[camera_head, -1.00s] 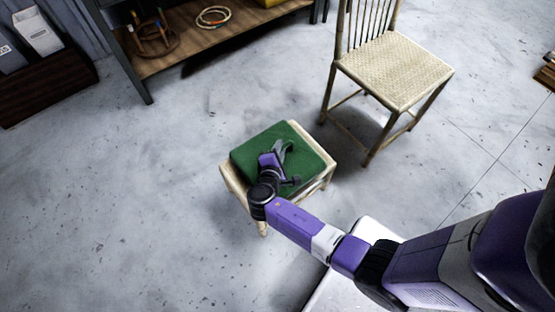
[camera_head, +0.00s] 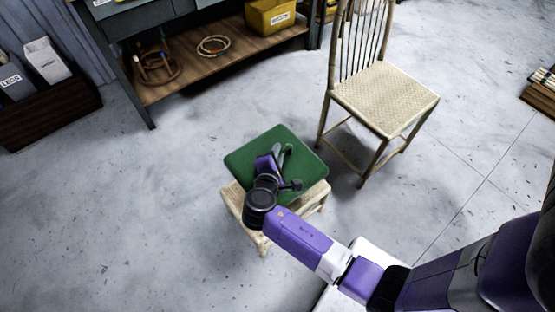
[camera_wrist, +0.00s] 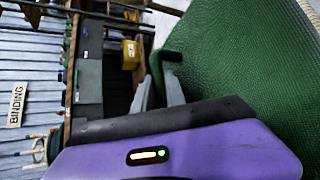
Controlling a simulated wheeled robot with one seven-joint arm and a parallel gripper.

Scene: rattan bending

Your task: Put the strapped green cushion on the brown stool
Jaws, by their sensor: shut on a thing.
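The green cushion (camera_head: 301,150) is square and textured. In the head view it sits tilted above a pale woven stool (camera_head: 234,203), apparently raised off it. My gripper (camera_head: 282,160) reaches over the cushion from the lower right. In the wrist view my gripper (camera_wrist: 160,92) is shut on a dark green strap (camera_wrist: 170,57) beside the cushion's face (camera_wrist: 240,75). The cushion's underside is hidden.
A pale slatted-back chair (camera_head: 385,95) stands right of the stool. The workbench (camera_head: 200,75) at the back holds rattan rings (camera_head: 213,45) and a yellow bin (camera_head: 270,18). Bins in a dark rack (camera_head: 45,115) stand at left. The floor at left is clear.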

